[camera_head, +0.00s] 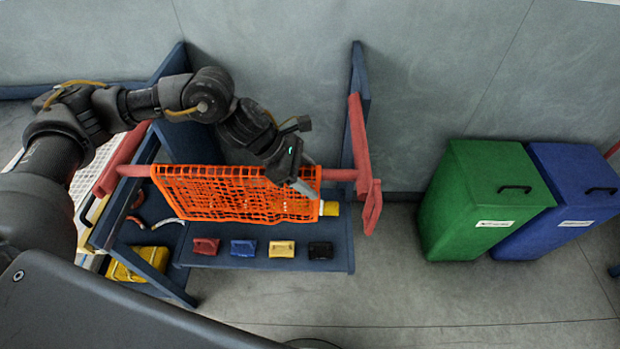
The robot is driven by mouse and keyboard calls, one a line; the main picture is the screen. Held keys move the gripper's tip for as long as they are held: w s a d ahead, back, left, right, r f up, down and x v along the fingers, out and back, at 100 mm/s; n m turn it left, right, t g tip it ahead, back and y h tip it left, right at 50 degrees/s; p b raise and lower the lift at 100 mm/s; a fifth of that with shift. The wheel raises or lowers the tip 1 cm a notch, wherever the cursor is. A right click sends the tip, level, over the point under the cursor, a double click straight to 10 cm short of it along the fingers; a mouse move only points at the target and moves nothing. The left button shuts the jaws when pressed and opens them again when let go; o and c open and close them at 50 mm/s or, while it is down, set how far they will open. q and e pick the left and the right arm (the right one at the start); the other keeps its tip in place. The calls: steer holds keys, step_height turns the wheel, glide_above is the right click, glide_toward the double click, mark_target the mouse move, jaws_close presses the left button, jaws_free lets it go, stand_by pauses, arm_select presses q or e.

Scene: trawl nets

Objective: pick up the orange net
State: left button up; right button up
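The orange net (215,195) hangs over a red horizontal bar (340,175) in a blue rack, in the head view. My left arm comes in from the left above the rack. My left gripper (308,190) points down at the right part of the net, and its fingertips are at or very near the net's upper right edge. The fingers look close together, but I cannot tell whether they are shut on the net. My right gripper is not in view.
Red, blue, yellow and black small blocks (282,249) sit on the rack's lower blue shelf (338,230). A yellow case (140,262) is at lower left. A green bin (480,195) and a blue bin (575,200) stand at right. Grey floor between rack and bins is clear.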

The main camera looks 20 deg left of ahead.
arm_select(q)
steer(key=c, duration=0.7)
step_height(320, 180, up, 11)
steer(key=p, duration=0.5)
steer(key=shift+r, duration=0.2)
jaws_close()
steer(key=shift+r, duration=0.35)
steer(key=shift+r, duration=0.1)
step_height(320, 180, up, 9)
steer(key=p, duration=0.3)
steer(key=shift+p, duration=0.35)
